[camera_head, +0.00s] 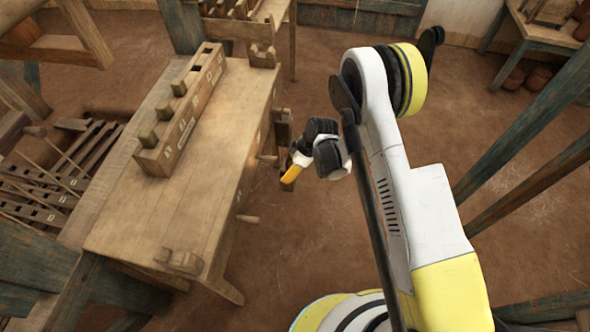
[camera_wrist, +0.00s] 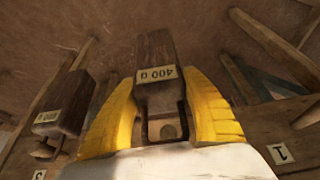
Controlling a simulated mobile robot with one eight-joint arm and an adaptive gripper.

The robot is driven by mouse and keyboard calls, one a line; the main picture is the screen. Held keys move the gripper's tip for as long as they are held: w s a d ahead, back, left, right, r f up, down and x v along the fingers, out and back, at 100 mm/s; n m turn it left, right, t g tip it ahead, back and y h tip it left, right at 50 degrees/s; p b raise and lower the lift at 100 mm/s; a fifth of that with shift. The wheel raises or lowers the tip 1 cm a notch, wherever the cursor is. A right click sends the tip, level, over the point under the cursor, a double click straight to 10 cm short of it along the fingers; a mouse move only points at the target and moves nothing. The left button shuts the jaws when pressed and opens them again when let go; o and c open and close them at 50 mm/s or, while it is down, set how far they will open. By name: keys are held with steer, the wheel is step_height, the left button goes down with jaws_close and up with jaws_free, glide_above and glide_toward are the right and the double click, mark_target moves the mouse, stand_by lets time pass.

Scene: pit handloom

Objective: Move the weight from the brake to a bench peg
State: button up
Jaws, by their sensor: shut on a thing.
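My gripper (camera_wrist: 165,115) has its yellow fingers shut on a dark wooden weight (camera_wrist: 157,57) labelled "400 g", which reads upside down in the wrist view. A round brown spot shows inside the weight's squarish eye; I cannot tell whether it is a peg end. In the head view my gripper (camera_head: 289,173) is close to the bench's right side, and the held weight is mostly hidden. The bench (camera_head: 150,222) has pegs on that side, one near my gripper (camera_head: 267,158) and one nearer the front (camera_head: 248,218). The brake is not identifiable.
A bare peg (camera_wrist: 308,117) stands near a label "1" (camera_wrist: 281,153). A slotted wooden block (camera_head: 183,110) sits on the bench. Loom posts (camera_head: 530,125) stand at the right.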

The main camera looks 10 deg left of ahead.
steer(key=a, duration=0.7)
steer(key=shift+w+f, duration=0.25)
steer(key=shift+f, duration=0.1)
stand_by(0.5)
steer(key=o, duration=1.5)
steer(key=shift+c, duration=0.2)
steer(key=v, duration=1.2)
